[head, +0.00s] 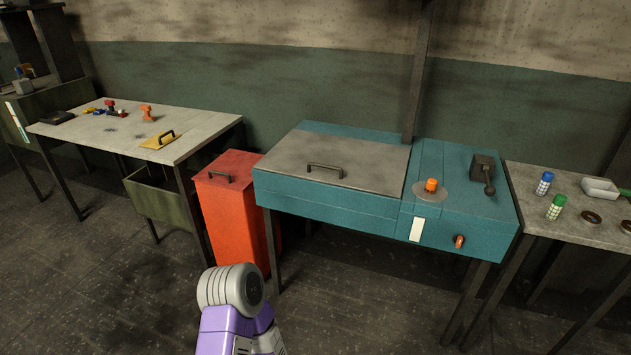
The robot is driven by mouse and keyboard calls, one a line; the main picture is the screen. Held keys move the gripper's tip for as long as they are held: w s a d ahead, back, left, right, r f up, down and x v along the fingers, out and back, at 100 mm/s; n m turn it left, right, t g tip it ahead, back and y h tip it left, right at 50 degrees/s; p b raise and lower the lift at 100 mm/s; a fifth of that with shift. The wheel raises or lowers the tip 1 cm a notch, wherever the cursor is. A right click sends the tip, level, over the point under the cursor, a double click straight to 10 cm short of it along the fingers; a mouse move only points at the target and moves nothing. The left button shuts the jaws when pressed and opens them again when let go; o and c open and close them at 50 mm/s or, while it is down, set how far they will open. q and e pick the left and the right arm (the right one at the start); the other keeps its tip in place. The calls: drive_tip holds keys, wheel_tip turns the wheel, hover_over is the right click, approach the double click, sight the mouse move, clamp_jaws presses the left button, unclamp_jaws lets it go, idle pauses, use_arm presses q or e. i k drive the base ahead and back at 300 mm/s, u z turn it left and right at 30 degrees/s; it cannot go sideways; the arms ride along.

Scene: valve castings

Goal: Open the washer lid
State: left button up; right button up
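The teal washer (333,205) is a cabinet on legs at the centre right. Its grey lid (350,157) lies flat and shut over the left part of its top. A dark bar handle (325,168) is fixed near the lid's front edge. One purple and grey arm part of mine shows at the bottom centre, in front of the washer and well apart from the lid. No gripper fingers show.
A red bin (234,213) with a handled lid stands left of the washer. A table (150,133) with small castings is at the left. A bench (575,222) with spray cans and rings is at the right. The floor (120,270) in front is clear.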

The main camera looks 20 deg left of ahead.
sight(376, 168)
drive_tip(key=z, duration=0.85)
drive_tip(key=k, duration=0.15)
drive_tip(key=u, duration=2.05)
drive_tip(key=i, duration=1.9)
drive_tip(key=z, duration=0.95)
